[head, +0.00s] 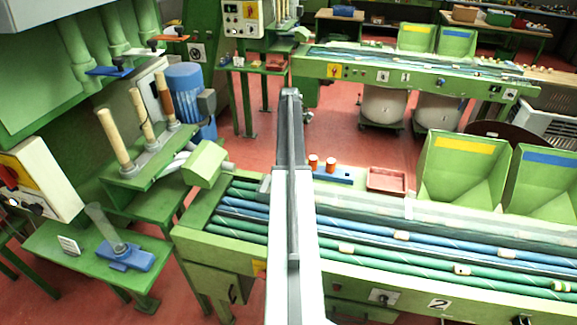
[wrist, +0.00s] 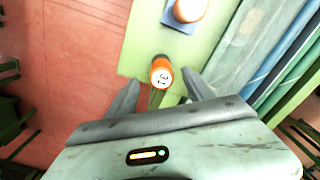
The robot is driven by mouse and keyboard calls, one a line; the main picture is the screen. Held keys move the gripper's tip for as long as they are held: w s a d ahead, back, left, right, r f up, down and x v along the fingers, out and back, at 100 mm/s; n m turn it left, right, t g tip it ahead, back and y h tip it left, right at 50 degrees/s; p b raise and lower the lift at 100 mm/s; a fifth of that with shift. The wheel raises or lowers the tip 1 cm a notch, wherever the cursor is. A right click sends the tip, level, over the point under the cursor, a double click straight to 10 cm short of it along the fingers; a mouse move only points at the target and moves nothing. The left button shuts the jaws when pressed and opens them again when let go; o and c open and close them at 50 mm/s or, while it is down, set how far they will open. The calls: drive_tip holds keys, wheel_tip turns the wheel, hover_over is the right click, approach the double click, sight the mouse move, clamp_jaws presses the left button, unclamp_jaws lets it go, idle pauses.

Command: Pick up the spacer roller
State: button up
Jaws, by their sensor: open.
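Two short orange rollers stand on the far side of the green machine. I take the spacer roller to be one of these, but cannot tell which for certain. In the wrist view, one orange roller with a marked white end (wrist: 162,76) stands near the green edge, between my open gripper's fingers (wrist: 160,90), with nothing clearly gripped. The other orange roller (wrist: 188,9) stands on a blue block (wrist: 180,20) farther up, partly cut off. In the head view the two rollers show as a left one (head: 313,161) and a right one (head: 331,164); my arm hides the gripper.
A red tray (head: 387,180) lies right of the rollers, beside green bins (head: 463,170). Long blue and green rods (head: 400,252) run along the machine. A machine with wooden-handled posts (head: 115,140) stands left. Red floor (wrist: 60,70) is open beyond the ledge.

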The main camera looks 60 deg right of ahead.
drive_tip(key=f+b, duration=0.5)
drive_tip(key=shift+s+a+f, duration=0.15)
drive_tip(key=shift+s+f, duration=0.05)
drive_tip(key=shift+r, duration=0.2)
drive_tip(key=shift+c, duration=0.5)
clamp_jaws()
drive_tip(key=shift+r, duration=0.1)
wheel_tip(320, 180, up, 4)
drive_tip(key=p, duration=0.4)
drive_tip(key=s+a, duration=0.2)
drive_tip(key=s, duration=0.2)
drive_tip(key=s+a, duration=0.2)
drive_tip(key=s, duration=0.3)
drive_tip(key=s+a+p, duration=0.1)
drive_tip(key=s+a, duration=0.2)
drive_tip(key=s, duration=0.2)
drive_tip(key=shift+s+r, duration=0.25)
drive_tip(key=shift+r, duration=0.15)
